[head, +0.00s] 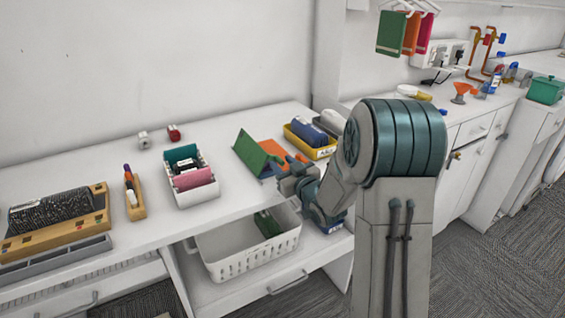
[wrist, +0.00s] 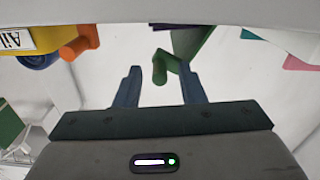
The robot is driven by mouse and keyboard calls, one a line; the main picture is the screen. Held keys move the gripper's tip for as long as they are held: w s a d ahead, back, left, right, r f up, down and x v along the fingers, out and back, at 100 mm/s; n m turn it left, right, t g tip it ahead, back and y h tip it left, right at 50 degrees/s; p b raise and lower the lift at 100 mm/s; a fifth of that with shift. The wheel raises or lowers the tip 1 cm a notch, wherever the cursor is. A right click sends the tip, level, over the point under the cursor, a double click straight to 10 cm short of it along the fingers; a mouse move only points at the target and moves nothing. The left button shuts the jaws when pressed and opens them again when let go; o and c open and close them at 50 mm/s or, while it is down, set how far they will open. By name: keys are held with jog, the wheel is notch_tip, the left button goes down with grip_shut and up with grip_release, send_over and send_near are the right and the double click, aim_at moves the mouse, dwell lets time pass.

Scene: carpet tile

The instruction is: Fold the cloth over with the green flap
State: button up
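The cloth lies near the front edge of the white counter, left of my gripper in the head view. Its green flap (head: 248,150) stands tilted up, with an orange flap (head: 274,152) beside it and a small blue-purple part below. In the wrist view a green peg (wrist: 159,72) on the green flap (wrist: 197,46) sits between the fingertips. An orange peg with the orange flap (wrist: 82,42) shows at upper left. My gripper (wrist: 160,80) is open, its two fingers apart around the green peg; I cannot tell whether either touches. In the head view my gripper (head: 286,178) is partly hidden by its own arm.
A yellow bin (head: 312,150) with a blue roll stands just behind the cloth. A white box of coloured cards (head: 195,192) stands to the left. A white basket (head: 225,262) holding a green item sits below the counter edge. Counter between box and cloth is clear.

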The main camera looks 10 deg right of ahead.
jog(key=shift+w+a, duration=0.15)
jog(key=shift+w, duration=0.25)
grip_shut()
